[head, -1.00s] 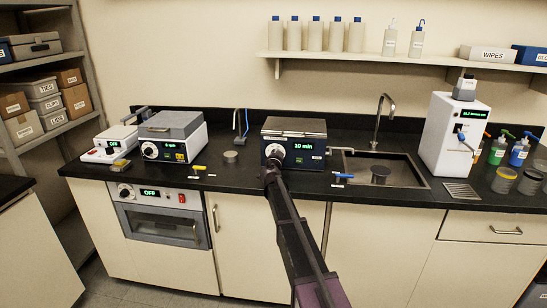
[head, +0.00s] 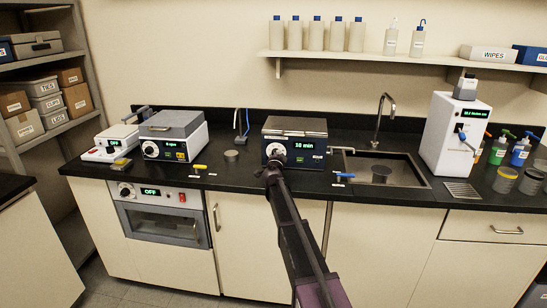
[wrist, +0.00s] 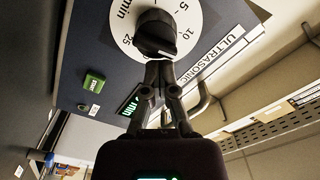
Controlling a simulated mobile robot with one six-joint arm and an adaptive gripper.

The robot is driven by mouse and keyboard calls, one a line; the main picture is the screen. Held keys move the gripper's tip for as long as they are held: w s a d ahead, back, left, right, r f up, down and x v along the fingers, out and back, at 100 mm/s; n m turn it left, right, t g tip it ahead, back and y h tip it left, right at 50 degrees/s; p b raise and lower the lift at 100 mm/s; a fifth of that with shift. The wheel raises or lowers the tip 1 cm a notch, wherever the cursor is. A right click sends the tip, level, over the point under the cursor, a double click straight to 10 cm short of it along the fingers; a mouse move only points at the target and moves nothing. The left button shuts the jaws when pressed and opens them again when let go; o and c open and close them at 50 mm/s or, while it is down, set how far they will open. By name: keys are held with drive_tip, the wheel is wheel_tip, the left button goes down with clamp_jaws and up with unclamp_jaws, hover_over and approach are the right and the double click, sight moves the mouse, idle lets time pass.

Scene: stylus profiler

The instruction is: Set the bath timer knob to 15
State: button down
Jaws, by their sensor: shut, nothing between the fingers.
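The bath timer knob (wrist: 155,33) is black on a white dial (wrist: 192,12) marked 5, 10, 25 and min in the wrist view. A white mark at its lower right edge lies on the 10 side. The lower dial is hidden behind my fingers. In the head view the knob (head: 276,150) is on the front of the ultrasonic bath (head: 318,157), whose green display (head: 304,145) reads 10 min. My gripper (wrist: 159,68) is shut and empty, its fingertips at the knob's lower edge; I cannot tell whether they touch. In the head view its tip (head: 270,170) is just below the knob.
A green button (wrist: 93,80) is on the bath panel. A blue-handled valve (head: 342,175) is at the counter front, right of the bath, beside the sink (head: 408,172). A yellow-handled valve (head: 199,168) is to the left.

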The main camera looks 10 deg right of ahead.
drive_tip(key=shift+d+f+m, duration=0.1)
drive_tip(key=shift+f+m, duration=0.05)
drive_tip(key=shift+m, duration=0.7)
drive_tip(key=shift+d+f+m, duration=0.1)
drive_tip(key=shift+f+m, duration=0.05)
drive_tip(key=shift+m, duration=0.7)
drive_tip(key=shift+b, duration=0.3)
drive_tip(key=shift+s+d+f+m, duration=0.1)
drive_tip(key=shift+f+m, duration=0.05)
drive_tip(key=shift+m, duration=0.6)
drive_tip(key=shift+f+m, duration=0.1)
drive_tip(key=shift+m, duration=0.65)
drive_tip(key=c, duration=1.4)
unclamp_jaws()
drive_tip(key=c, duration=1.2)
unclamp_jaws()
drive_tip(key=shift+o, duration=0.2)
drive_tip(key=shift+r+n, duration=0.2)
drive_tip(key=shift+n, duration=0.7)
drive_tip(key=shift+r+n, duration=0.15)
drive_tip(key=shift+n, duration=0.75)
